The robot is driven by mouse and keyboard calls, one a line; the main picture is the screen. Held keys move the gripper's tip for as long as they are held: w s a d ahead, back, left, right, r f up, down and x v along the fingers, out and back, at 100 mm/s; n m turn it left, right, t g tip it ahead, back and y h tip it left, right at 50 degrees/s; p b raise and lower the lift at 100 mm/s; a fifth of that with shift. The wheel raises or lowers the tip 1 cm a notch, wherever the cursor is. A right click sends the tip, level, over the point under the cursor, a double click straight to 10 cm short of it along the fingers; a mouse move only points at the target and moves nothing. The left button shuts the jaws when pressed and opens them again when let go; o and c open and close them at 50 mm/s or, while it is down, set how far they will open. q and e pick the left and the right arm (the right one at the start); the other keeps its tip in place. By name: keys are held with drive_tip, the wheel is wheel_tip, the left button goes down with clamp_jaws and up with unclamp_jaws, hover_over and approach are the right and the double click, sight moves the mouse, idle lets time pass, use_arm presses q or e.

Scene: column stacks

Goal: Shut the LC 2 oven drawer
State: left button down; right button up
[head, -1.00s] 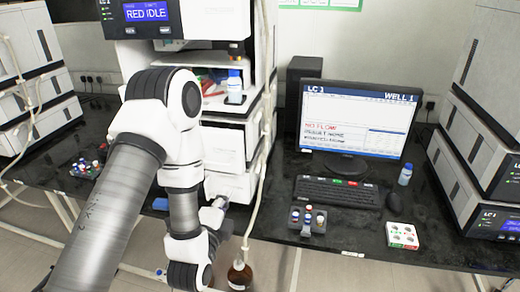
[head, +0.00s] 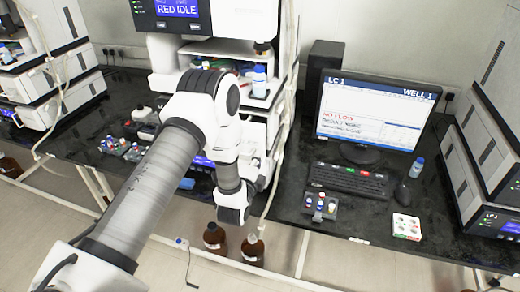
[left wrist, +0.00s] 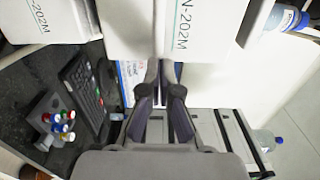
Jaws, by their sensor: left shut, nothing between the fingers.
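A white column stack (head: 266,112) with a blue "RED IDLE" display stands in the middle of the head view, behind my left arm. I cannot read an LC 2 label on it. My arm hides much of its lower front, so I cannot tell how far any drawer there stands out. My left gripper (head: 262,179) is low in front of this stack, small and partly hidden by my wrist. In the left wrist view the left gripper (left wrist: 163,88) is shut and empty, close to a white panel (left wrist: 130,28) marked "202M". Contact is unclear. My right gripper is out of view.
A monitor (head: 375,112), keyboard (head: 347,180) and vial rack (head: 320,207) stand right of the stack. Brown bottles (head: 252,249) stand on the floor below the bench. A pale tube (head: 284,130) hangs along the stack's right side. More stacks stand at both sides.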

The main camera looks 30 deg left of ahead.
sight(262, 149)
use_arm(q)
drive_tip(key=shift+w+a, duration=0.2)
drive_tip(key=shift+w, duration=0.35)
drive_tip(key=b+x, duration=0.2)
drive_tip(key=x, duration=0.3)
drive_tip(key=shift+w, duration=0.1)
drive_tip(key=shift+d+r, duration=0.1)
drive_tip(key=shift+r, duration=0.15)
